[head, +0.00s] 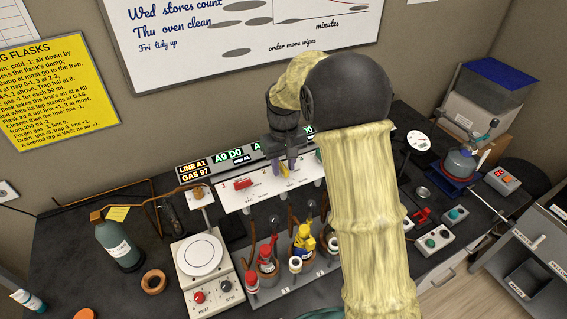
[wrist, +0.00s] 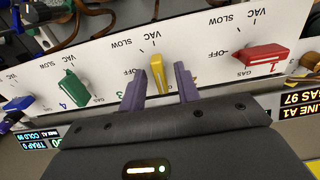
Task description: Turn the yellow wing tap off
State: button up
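The yellow wing tap (wrist: 158,76) sits on a white panel (wrist: 205,50), between a red tap and a green tap. Its wing stands nearly upright in the wrist view, with its upper end towards the VAC mark. The OFF label is to its left. My gripper (wrist: 160,80) is open, with one purple finger on each side of the yellow wing. A gap shows on both sides, wider on the right. In the head view the yellow tap (head: 284,171) shows small between my fingers (head: 285,165), partly hidden by them.
The red tap (wrist: 258,58) is to the right and the green tap (wrist: 75,87) to the left, both near my gripper. In the head view, a hotplate (head: 200,256) and several bottles and flasks stand in front of the panel. My arm hides part of the bench.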

grip_shut()
jog(key=shift+m, duration=0.4)
jog(key=m+p, duration=0.1)
jog(key=m, duration=0.2)
jog(key=shift+r, duration=0.1)
jog(key=m, duration=0.4)
jog(key=shift+p, duration=0.3)
jog(key=m+p, duration=0.1)
jog(key=m, duration=0.4)
jog(key=shift+r+p, duration=0.1)
jog(key=shift+p, duration=0.2)
jog(key=m+p, duration=0.1)
jog(key=m, duration=0.4)
jog(key=shift+w+p, duration=0.1)
jog(key=shift+p, duration=0.2)
